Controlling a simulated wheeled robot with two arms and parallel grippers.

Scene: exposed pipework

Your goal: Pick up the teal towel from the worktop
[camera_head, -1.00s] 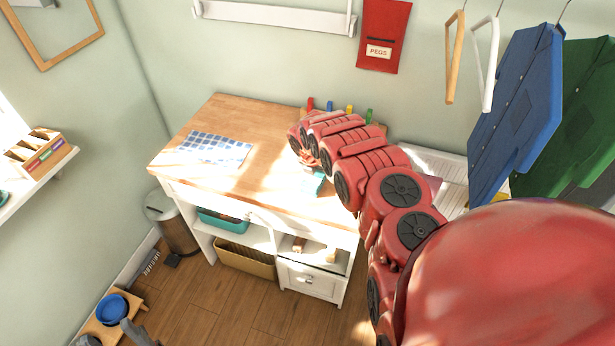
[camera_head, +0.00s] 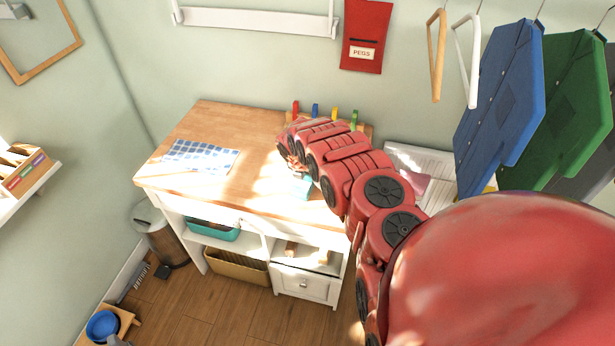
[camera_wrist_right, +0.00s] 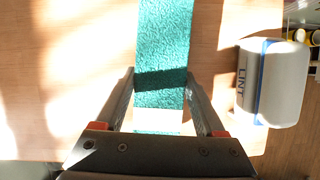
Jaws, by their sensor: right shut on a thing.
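The teal towel (camera_head: 300,188) lies at the front right of the wooden worktop (camera_head: 225,120), partly hidden behind my right arm in the head view. In the right wrist view the towel (camera_wrist_right: 163,40) is a long textured strip running from the top edge down between my fingers, with a dark shadow band across it. My right gripper (camera_wrist_right: 161,80) is shut on the towel, with one finger at each of its long sides. I cannot tell whether the towel is clear of the worktop. My left gripper is not in view.
A white box marked LINT (camera_wrist_right: 270,82) stands right of the towel. A blue checked cloth (camera_head: 202,156) lies on the worktop's left. Coloured pegs (camera_head: 334,112) stand at the back. Blue (camera_head: 500,100) and green (camera_head: 565,110) shirts hang at the right.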

